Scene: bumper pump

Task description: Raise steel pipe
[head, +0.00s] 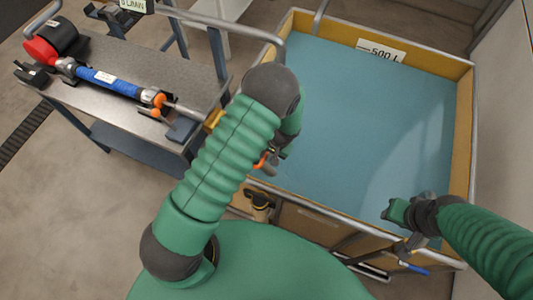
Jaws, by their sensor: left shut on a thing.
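A pump assembly lies on the grey bench, with a black and red motor end (45,45) and a blue labelled body (108,81). A thin grey steel pipe (187,109) runs right from its orange fitting (155,99) to a yellow piece (213,119), then passes behind my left arm. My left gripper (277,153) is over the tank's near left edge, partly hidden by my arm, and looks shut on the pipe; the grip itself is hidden. My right gripper (408,248) is at the tank's near right rim; its fingers are unclear.
A large tank (466,100) marked 500 L holds blue-green water, with a yellowish wall and grey tube rim. The bench (165,65) stands to its left, with a dark blue frame. A grey wall is close on the right. Floor is bare at lower left.

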